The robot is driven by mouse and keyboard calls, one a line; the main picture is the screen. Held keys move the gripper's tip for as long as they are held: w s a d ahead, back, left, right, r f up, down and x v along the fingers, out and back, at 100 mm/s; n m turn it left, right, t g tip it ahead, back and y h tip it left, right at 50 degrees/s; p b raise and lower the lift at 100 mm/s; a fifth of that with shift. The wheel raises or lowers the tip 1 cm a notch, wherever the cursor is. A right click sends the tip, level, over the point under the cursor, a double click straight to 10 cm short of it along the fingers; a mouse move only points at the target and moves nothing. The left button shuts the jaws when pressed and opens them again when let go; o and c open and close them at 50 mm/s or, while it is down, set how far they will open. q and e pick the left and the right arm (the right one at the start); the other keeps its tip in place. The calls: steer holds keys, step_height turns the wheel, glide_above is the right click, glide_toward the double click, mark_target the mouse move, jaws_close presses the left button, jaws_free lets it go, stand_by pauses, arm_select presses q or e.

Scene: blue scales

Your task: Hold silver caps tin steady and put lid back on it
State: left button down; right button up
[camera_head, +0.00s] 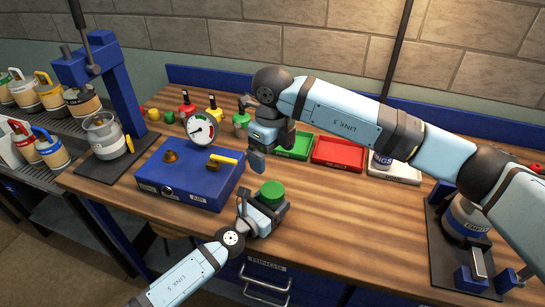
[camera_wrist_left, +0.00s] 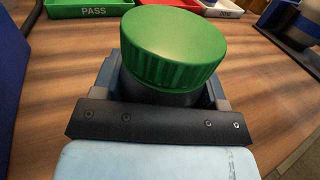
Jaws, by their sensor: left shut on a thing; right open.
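A tin with a ribbed green lid (camera_head: 271,193) stands near the front middle of the bench. In the left wrist view the green lid (camera_wrist_left: 173,48) sits over the dark grey tin body (camera_wrist_left: 155,92) and looks slightly tilted; I cannot tell whether it is fully seated. The tin's label is hidden. My left gripper (camera_head: 262,210) is shut around the tin body, below the lid; it also shows in the left wrist view (camera_wrist_left: 160,110). My right gripper (camera_head: 262,152) is open and empty, above and behind the tin, apart from the lid.
A blue box (camera_head: 185,188) with a round gauge (camera_head: 201,129) and yellow handle stands left of the tin. Green (camera_head: 293,147), red (camera_head: 338,153) and white (camera_head: 395,172) trays lie behind. A blue press stands far left, another fixture at right. The bench right of the tin is clear.

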arm_select(q)
steer(key=shift+c, duration=0.4)
jaws_free()
steer(key=b+v, duration=0.1)
steer(key=v, duration=1.1)
steer(key=shift+s+a+f, duration=0.1)
steer(key=shift+a+f, duration=0.05)
steer(key=shift+s+a, duration=0.5)
steer(key=shift+s, duration=0.05)
